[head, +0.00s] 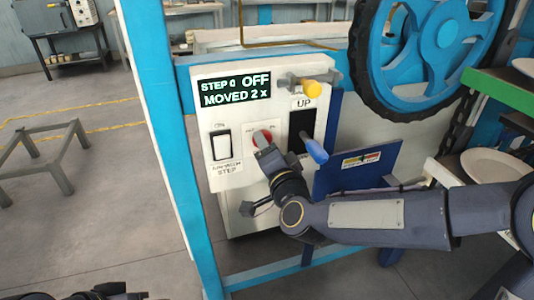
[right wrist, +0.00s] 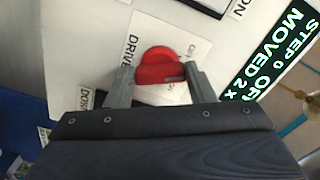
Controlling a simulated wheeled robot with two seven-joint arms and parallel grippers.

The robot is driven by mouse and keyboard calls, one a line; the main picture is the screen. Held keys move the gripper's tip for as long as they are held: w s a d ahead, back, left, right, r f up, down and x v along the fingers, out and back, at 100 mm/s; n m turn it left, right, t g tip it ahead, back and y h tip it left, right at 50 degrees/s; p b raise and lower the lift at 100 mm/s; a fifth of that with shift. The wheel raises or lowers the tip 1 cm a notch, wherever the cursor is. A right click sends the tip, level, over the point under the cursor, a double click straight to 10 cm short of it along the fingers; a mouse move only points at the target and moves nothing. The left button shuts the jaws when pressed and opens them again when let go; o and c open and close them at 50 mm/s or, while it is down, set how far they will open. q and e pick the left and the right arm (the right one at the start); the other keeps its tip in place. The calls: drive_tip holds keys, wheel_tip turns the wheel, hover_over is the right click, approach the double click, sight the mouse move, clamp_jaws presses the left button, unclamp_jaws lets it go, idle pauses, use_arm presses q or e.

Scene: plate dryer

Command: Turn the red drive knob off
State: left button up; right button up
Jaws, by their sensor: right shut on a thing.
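The red drive knob (head: 264,135) is on the white control panel (head: 235,112), mostly hidden by my right gripper (head: 262,145) in the head view. In the right wrist view the red knob (right wrist: 157,58) sits between the two grey fingers of my right gripper (right wrist: 158,74), which is shut on it. Beside it the label DRIVE is readable. The panel's display (head: 234,90) reads STEP 0 OFF, MOVED 2 x. Only a dark part of my left arm's end (head: 118,291) shows at the bottom left edge; its jaws cannot be made out.
A black and white rocker switch (head: 221,145) is left of the knob. A blue-handled lever (head: 314,149) is close to its right, and a yellow-handled lever (head: 310,88) is above. A large blue wheel (head: 440,45) stands at the upper right. White plates (head: 495,165) lie at the right.

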drive_tip(key=shift+f+n, duration=0.1)
drive_tip(key=shift+n, duration=1.6)
drive_tip(key=o, duration=1)
drive_tip(key=shift+s, duration=0.1)
drive_tip(key=v, duration=0.7)
drive_tip(key=shift+s+d, duration=0.15)
drive_tip(key=shift+s, duration=0.15)
